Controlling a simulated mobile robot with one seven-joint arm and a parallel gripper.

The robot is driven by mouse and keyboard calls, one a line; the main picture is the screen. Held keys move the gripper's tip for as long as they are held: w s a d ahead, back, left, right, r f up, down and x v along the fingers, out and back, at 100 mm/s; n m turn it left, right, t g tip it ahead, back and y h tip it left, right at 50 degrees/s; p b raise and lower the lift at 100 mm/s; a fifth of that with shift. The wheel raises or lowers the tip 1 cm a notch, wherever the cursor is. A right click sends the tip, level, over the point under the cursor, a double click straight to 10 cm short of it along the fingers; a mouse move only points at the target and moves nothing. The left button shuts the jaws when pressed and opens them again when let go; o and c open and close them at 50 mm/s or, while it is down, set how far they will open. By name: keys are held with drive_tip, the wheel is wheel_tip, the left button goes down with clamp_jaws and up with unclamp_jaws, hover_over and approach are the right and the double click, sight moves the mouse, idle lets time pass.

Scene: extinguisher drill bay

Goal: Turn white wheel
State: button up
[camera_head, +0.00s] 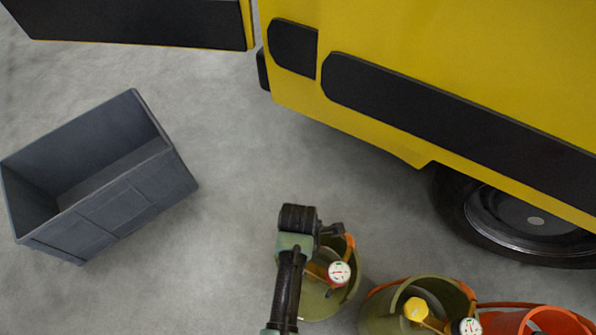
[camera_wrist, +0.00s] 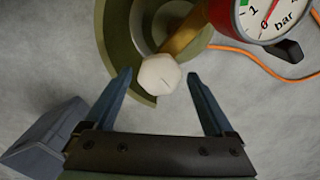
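The white wheel (camera_wrist: 160,77) is a small faceted knob on a brass stem (camera_wrist: 187,32) above an olive bucket (camera_wrist: 117,48), in the wrist view. My gripper (camera_wrist: 159,74) is open and empty, with one blue finger to each side of the wheel in the picture. There are gaps between both fingers and the wheel; I cannot tell how far above it the tips are. In the head view my gripper (camera_head: 333,230) is over the back edge of the olive bucket (camera_head: 322,303), and the white wheel is hidden there under my arm.
A red-rimmed pressure gauge (camera_wrist: 272,12) is right of the wheel; it also shows in the head view (camera_head: 339,273). An olive bucket with a yellow wheel (camera_head: 416,309) and an orange bucket (camera_head: 510,322) stand to the right. A grey crate (camera_head: 110,205) is left; a yellow vehicle (camera_head: 430,60) stands behind.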

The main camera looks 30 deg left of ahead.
drive_tip(key=c, duration=1.2)
